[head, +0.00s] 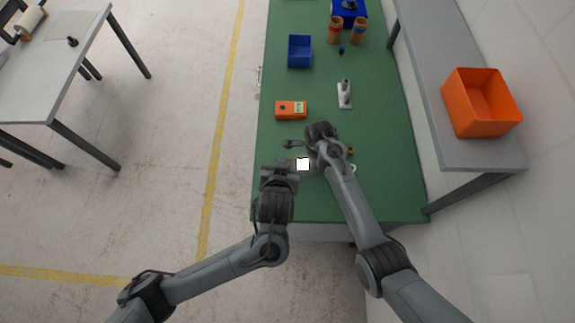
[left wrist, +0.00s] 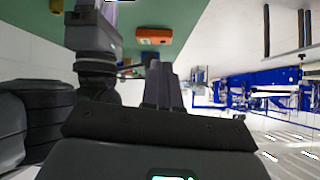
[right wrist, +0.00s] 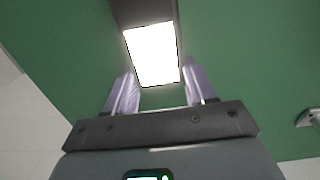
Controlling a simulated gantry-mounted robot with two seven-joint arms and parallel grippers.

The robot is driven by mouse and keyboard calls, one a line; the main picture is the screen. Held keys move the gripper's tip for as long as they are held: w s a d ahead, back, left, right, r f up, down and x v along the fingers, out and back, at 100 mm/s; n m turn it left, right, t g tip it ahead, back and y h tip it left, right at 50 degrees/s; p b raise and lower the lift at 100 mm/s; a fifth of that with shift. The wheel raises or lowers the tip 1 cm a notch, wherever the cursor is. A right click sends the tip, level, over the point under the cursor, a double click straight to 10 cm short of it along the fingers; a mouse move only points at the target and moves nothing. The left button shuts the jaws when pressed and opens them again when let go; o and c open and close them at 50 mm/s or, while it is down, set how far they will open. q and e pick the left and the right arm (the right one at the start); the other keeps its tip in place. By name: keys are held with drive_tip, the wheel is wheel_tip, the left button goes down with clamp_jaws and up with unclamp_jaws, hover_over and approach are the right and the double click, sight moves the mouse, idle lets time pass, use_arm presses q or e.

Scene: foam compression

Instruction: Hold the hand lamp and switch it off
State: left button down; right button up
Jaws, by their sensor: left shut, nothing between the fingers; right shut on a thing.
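The hand lamp is lit; its bright white panel (head: 303,164) shows in the head view near the front of the green bench. In the right wrist view the glowing panel (right wrist: 152,54) sits in a dark grey body, between and beyond the fingers. My right gripper (right wrist: 160,92) is shut on the lamp; in the head view its arm covers part of the lamp body. My left gripper (left wrist: 163,82) is shut and empty, with its fingertips close to the lamp's left side in the head view. The lamp's switch cannot be made out.
A blue bin (head: 299,51) and two brown containers stand farther back. An orange crate (head: 482,102) sits on the right-hand shelf.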

use_arm(q)
drive_tip(key=n, duration=0.1)
drive_tip(key=s+n, duration=0.1)
drive_tip(key=s+n+g, duration=0.1)
drive_tip(key=shift+s+d+f, duration=0.15)
drive_tip(key=shift+d+f, duration=0.15)
drive_tip(key=shift+f, duration=0.1)
drive_tip(key=x, duration=0.4)
drive_tip(key=s+f+x, duration=0.1)
drive_tip(key=x, duration=0.6)
drive_tip(key=shift+w+d+f, duration=0.1)
drive_tip(key=shift+d+f, duration=0.05)
drive_tip(key=shift+f, duration=0.25)
drive_tip(key=shift+d+f, duration=0.15)
drive_tip(key=shift+f, duration=0.55)
